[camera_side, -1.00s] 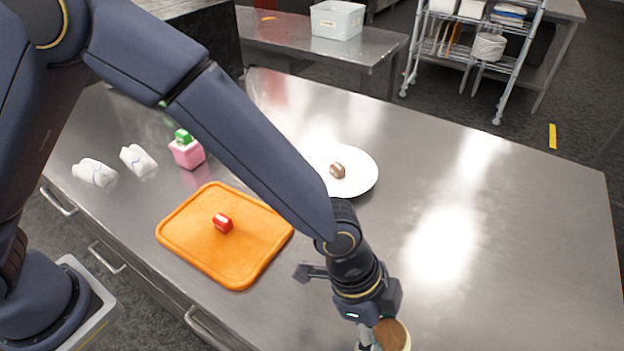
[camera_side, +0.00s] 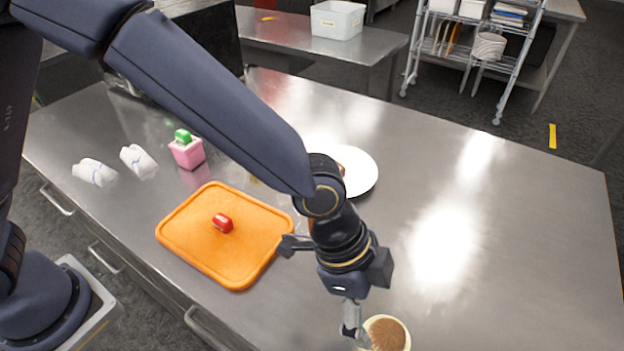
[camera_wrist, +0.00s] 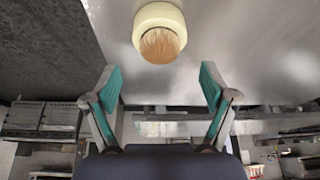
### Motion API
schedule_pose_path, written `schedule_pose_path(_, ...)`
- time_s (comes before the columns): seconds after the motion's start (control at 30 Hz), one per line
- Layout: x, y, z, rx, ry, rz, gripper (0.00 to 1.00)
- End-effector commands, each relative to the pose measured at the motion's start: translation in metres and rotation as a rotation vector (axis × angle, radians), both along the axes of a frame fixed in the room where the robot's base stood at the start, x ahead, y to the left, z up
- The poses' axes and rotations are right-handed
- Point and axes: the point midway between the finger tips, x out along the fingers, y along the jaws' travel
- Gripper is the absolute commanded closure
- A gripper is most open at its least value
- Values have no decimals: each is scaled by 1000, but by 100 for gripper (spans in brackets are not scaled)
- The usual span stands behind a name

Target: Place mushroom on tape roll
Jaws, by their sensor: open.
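A brown, streaked mushroom (camera_side: 384,336) appears to rest on a cream tape roll (camera_side: 405,323) at the table's near edge, low in the side view. In the wrist view the brown mushroom (camera_wrist: 160,45) overlaps the cream ring (camera_wrist: 159,12) and covers its middle. My gripper (camera_side: 353,328) is just left of the pair in the side view. In the wrist view my gripper's green-padded fingers (camera_wrist: 160,76) are spread with nothing between them, and the mushroom lies beyond their tips. The pair's lower edge is cut off in the side view.
An orange board (camera_side: 190,253) with a red item (camera_side: 222,223) lies left of my gripper. Behind my arm is a white plate (camera_side: 366,172) with a mostly hidden brown item. A pink box (camera_side: 187,155) and two white bundles (camera_side: 95,172) stand far left. The table's right side is clear.

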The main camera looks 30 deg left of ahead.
Motion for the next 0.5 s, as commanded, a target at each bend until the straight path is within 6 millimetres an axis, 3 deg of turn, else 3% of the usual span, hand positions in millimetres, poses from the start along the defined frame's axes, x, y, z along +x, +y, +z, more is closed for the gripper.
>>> schedule_pose_path(0.2, -1, 17, 41, -2, -3, 2, 16)
schedule_pose_path(0.37, -2, 25, 57, 2, -3, 6, 16)
schedule_pose_path(0.47, 7, 47, 70, 17, -21, 66, 16)
schedule_pose_path(0.5, 14, 64, 78, 30, -34, 117, 16)
